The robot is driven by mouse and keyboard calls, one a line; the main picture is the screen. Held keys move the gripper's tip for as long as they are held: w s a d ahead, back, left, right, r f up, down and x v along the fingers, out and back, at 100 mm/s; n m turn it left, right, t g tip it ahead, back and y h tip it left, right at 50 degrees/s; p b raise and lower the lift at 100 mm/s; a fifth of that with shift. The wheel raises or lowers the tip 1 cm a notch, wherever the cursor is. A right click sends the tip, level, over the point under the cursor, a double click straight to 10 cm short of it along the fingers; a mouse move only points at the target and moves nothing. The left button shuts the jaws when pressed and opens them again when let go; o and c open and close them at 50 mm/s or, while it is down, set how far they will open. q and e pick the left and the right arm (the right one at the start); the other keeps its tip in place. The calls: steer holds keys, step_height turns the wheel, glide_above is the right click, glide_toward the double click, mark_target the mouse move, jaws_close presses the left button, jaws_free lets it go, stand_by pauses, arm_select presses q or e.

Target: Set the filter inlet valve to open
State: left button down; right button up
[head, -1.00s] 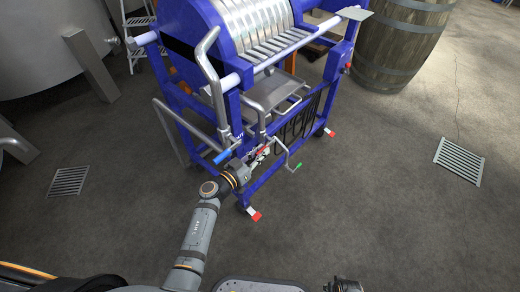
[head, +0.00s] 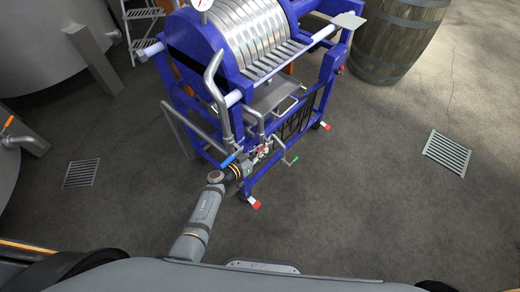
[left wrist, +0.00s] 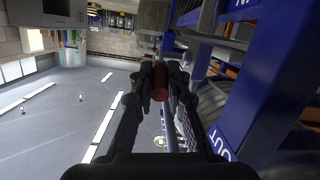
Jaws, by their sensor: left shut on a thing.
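The blue filter press (head: 215,75) stands ahead, with grey pipes and levers at its near lower end. My left gripper (head: 257,157) is there, small and partly blended with the pipework. In the left wrist view its fingers (left wrist: 161,78) are shut on a red valve handle (left wrist: 161,83), which also shows in the head view (head: 262,149). A blue lever (head: 228,160) is left of the gripper and a green-tipped lever (head: 294,160) right of it. An OUT label (left wrist: 228,146) is right of the fingers. The valve body is hidden. My right gripper is not in view.
The press frame (left wrist: 258,75) rises close on the right of the left gripper. A barrel (head: 395,35) stands at the back right, a tank with an orange-handled valve (head: 8,123) at the left.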

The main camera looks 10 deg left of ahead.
arm_select(q)
steer(key=c, duration=1.3)
jaws_free()
steer(key=v, duration=1.2)
steer(key=shift+c, duration=0.3)
